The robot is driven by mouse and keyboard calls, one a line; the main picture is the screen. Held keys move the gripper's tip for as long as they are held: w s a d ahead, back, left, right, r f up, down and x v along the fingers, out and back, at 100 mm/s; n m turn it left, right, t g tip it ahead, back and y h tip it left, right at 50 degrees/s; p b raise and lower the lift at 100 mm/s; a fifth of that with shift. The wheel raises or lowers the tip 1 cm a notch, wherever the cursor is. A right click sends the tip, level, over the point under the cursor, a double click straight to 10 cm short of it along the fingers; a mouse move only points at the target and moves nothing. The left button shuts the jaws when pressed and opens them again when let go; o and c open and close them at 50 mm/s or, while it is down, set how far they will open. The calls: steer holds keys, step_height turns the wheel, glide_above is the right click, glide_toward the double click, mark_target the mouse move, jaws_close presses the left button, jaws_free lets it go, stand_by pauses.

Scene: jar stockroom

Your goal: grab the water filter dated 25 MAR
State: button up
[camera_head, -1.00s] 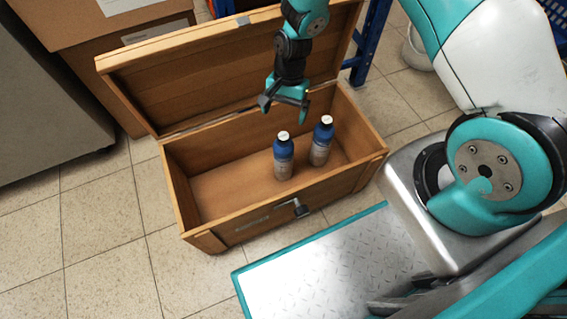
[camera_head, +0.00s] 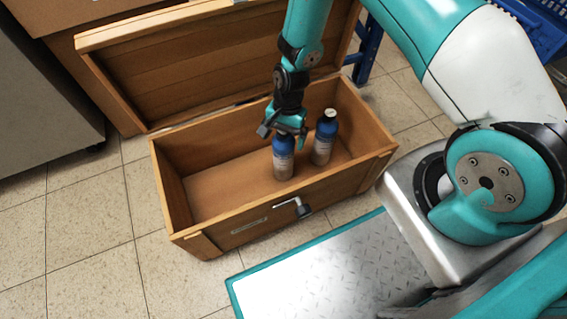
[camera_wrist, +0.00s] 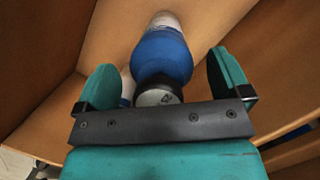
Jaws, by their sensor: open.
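Two blue-and-grey bottles with white cap tops stand upright in an open wooden chest. The left bottle (camera_head: 284,165) is directly under my gripper (camera_head: 284,132), which hides its cap. The right bottle (camera_head: 324,140) stands close beside it, its white cap uncovered. In the wrist view, my gripper (camera_wrist: 164,82) is open, with its two teal fingers on either side of a bottle's cap end (camera_wrist: 162,55). I cannot tell whether either finger touches it. Part of another bottle (camera_wrist: 127,84) shows behind the left finger. No date is readable on either bottle.
The wooden chest (camera_head: 238,232) has its lid (camera_head: 200,50) raised at the back and a latch (camera_head: 304,211) on its front. The left part of its floor is empty.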

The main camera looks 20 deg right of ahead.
steer(key=shift+r, duration=0.1)
jaws_close()
steer(key=shift+r, duration=0.15)
